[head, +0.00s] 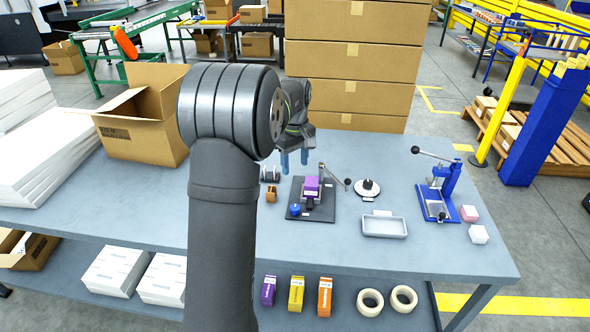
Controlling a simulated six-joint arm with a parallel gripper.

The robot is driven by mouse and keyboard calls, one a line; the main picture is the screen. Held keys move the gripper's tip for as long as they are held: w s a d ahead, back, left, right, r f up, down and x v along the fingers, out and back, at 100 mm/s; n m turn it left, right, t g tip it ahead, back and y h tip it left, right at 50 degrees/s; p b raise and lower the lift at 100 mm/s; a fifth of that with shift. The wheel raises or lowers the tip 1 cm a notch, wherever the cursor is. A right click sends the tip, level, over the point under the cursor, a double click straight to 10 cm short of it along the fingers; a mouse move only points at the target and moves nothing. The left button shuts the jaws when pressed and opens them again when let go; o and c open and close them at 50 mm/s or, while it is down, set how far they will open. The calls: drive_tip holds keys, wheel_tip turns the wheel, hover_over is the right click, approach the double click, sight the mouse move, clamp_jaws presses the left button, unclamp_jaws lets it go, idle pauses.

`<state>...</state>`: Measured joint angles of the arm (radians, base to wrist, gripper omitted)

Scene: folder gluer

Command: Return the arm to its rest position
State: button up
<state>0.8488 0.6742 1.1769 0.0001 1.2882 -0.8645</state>
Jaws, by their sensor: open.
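My gripper (294,161) is in the middle of the head view, with its blue fingers pointing down above the table. The fingers are apart, and nothing shows between them. My dark arm crosses the view in front of the table and hides part of it. The gripper is just up and left of a black fixture (322,213) that holds a purple box (311,186).
The grey table (350,246) also bears an open carton (150,140), white stacks (30,165), a shallow tray (384,227), a round black piece (367,188) and a blue lever press (437,197). Tall stacked cartons (352,75) stand behind. Small boxes and tape rolls (370,302) lie below.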

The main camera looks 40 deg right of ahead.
sight(295, 207)
idle(0.3)
wheel_tip(295, 207, down, 18)
drive_tip(key=shift+r, duration=0.25)
idle(0.3)
drive_tip(key=shift+r, duration=0.1)
drive_tip(key=m, duration=0.3)
drive_tip(key=shift+m, duration=0.4)
drive_tip(key=m, duration=0.4)
drive_tip(key=shift+m, duration=0.3)
drive_tip(key=m, duration=0.4)
drive_tip(key=shift+m, duration=0.3)
drive_tip(key=m, duration=0.4)
idle(1.5)
